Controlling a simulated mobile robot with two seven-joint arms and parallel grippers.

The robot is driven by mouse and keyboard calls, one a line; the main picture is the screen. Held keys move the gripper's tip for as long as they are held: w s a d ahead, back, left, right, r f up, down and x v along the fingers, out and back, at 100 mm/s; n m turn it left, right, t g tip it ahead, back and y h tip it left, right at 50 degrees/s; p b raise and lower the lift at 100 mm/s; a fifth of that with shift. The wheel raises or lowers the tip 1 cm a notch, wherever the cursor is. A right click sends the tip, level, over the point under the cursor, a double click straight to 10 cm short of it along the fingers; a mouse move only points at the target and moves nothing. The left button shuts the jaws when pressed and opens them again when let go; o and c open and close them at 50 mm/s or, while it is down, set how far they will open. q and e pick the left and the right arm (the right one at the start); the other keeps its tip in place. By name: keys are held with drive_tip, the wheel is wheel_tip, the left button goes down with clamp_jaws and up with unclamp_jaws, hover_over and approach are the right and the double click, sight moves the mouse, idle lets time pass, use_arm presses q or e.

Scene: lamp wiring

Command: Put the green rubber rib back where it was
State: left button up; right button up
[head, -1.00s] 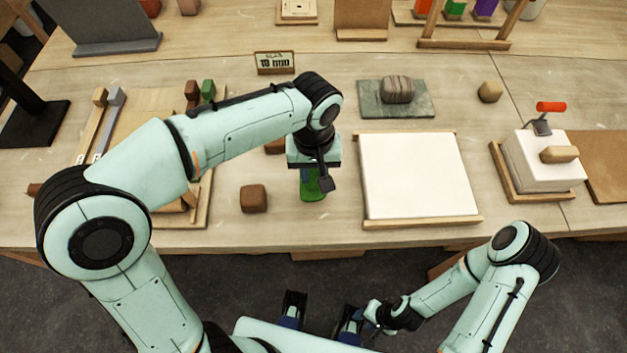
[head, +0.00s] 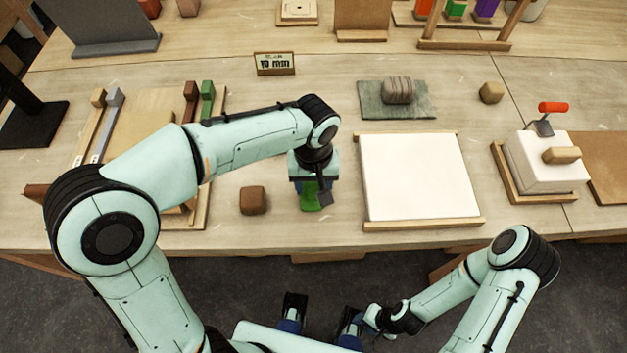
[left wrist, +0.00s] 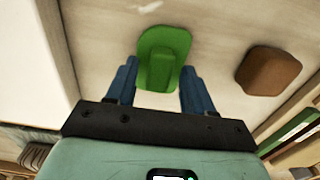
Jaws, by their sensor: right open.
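The green rubber rib (head: 311,198) lies on the table near its front edge, between a brown block and the white board. In the left wrist view the rib (left wrist: 164,58) shows as a rounded green piece with a raised middle, its near end between my fingers. My left gripper (left wrist: 158,85) is open, with a blue finger on each side and a visible gap to the rib. In the head view my left gripper (head: 314,180) is right above the rib and partly hides it. My right gripper (head: 321,312) is open and empty in front of the table.
The brown block (head: 253,200) stands close to the left of the rib, and the white board (head: 415,178) close to the right. A small sign (head: 274,64) stands behind. A white block (head: 540,160) sits at right.

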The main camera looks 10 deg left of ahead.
sight(314, 186)
use_arm(q)
wheel_tip(314, 186, up, 12)
drive_tip(key=p, duration=0.2)
drive_tip(key=shift+r, duration=0.2)
idle(0.7)
